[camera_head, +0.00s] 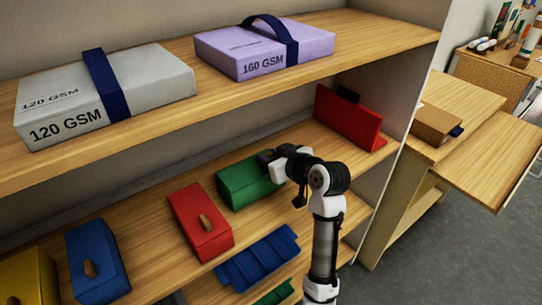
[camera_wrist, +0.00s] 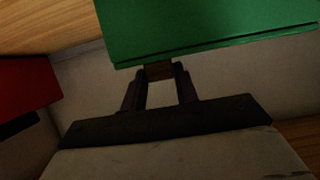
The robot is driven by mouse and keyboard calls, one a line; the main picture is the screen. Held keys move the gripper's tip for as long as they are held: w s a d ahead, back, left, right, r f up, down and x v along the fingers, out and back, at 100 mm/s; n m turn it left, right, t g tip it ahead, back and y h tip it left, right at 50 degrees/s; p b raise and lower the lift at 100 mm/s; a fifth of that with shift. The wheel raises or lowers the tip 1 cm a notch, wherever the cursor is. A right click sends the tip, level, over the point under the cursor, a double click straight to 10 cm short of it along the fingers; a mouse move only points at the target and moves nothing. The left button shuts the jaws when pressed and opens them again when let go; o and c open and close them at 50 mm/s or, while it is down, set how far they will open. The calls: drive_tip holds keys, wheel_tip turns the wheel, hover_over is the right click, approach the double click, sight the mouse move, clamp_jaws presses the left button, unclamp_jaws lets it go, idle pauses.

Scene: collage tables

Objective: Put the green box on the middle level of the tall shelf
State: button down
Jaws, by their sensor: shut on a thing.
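The green box (camera_head: 247,181) is at the middle level of the tall shelf (camera_head: 150,232), right of a red box. I cannot tell whether it rests fully on the board. My gripper (camera_head: 268,158) reaches in from the right and meets the box's right end. In the wrist view the green box (camera_wrist: 205,25) fills the top, and my gripper's fingers (camera_wrist: 159,76) are closed on its small brown handle (camera_wrist: 158,70). The box's far side is hidden.
The red box (camera_head: 201,222) stands close on the left, with a blue box (camera_head: 98,262) and a yellow box (camera_head: 28,277) beyond. A red upright object (camera_head: 347,119) stands at the right end. The upper board with two paper packs (camera_head: 265,50) hangs above.

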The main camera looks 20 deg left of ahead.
drive_tip(key=shift+f+b, duration=0.45)
drive_tip(key=shift+f, duration=0.05)
drive_tip(key=c, duration=1)
unclamp_jaws()
drive_tip(key=shift+d, duration=0.1)
drive_tip(key=b+v, duration=0.3)
drive_tip(key=v, duration=1)
drive_tip(key=shift+s+d+r, duration=0.2)
drive_tip(key=shift+s, duration=0.05)
